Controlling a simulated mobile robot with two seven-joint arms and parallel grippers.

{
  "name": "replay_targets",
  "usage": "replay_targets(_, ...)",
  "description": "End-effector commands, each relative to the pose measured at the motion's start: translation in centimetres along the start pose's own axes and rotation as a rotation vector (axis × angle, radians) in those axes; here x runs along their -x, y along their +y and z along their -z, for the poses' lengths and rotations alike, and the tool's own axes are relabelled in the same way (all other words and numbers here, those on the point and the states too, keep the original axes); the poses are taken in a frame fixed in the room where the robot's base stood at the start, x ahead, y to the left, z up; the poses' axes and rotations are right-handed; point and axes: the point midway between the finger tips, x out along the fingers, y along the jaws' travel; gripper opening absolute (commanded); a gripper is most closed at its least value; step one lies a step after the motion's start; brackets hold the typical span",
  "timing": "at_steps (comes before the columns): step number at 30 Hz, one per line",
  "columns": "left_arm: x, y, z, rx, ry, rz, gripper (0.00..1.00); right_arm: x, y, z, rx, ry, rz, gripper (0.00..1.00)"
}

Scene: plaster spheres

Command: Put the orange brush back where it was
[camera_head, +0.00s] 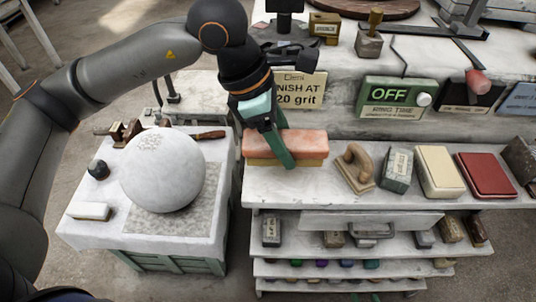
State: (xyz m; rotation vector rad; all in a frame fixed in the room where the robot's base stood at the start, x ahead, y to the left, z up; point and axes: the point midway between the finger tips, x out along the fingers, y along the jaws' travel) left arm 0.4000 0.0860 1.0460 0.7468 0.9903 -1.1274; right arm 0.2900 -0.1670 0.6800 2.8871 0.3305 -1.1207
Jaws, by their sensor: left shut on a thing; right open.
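The orange brush (309,145) is a block with an orange-pink top and a paler yellowish lower layer. It is at the left end of the upper shelf (320,187), in front of a sign. My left gripper (278,150) reaches down from above and is shut on the brush, with a green finger across its near side. The finger hides part of the brush's middle. I cannot tell whether the brush rests on the shelf or is just above it. My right gripper is not in view.
Right of the brush stand a wooden-handled float (355,168), a grey box (397,169), a cream block (438,172) and a red block (486,174). A plaster sphere (163,172) sits on the left table (130,242). Lower shelves hold small items.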

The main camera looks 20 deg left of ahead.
Motion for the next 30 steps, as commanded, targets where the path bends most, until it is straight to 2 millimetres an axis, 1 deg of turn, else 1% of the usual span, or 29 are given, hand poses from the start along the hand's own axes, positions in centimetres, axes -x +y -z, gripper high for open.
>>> replay_targets(1, -0.9, 0.5, 1.1, 0.006, 0.004, 0.006, 0.00, 0.1, 0.1, -0.1, -0.001, -0.002, -0.002, 0.50)
replay_targets(6, -2.6, 2.0, 3.2, 0.001, 0.002, 0.004, 0.00, 0.4, 0.1, -0.4, -0.002, -0.008, -0.002, 0.50)
replay_targets(14, -3.6, 2.9, 4.5, 0.001, 0.001, 0.003, 0.00, 0.5, 0.1, -0.3, -0.002, -0.008, -0.003, 0.50)
replay_targets(15, -3.9, 3.1, 4.9, 0.001, 0.002, 0.003, 0.00, 0.5, 0.1, -0.2, -0.002, -0.008, -0.003, 0.50)
replay_targets(18, -5.5, 3.0, 5.4, -0.001, 0.002, 0.006, 0.00, 0.5, 0.1, -0.2, -0.002, -0.008, -0.003, 0.50)
replay_targets(21, -6.5, 3.0, 5.8, -0.002, 0.000, 0.005, 0.00, 0.5, 0.1, -0.2, -0.003, -0.008, -0.003, 0.50)
replay_targets(30, -6.8, 3.1, 5.9, -0.003, -0.001, 0.003, 0.00, 0.3, 0.0, -0.4, -0.004, -0.007, -0.002, 0.50)
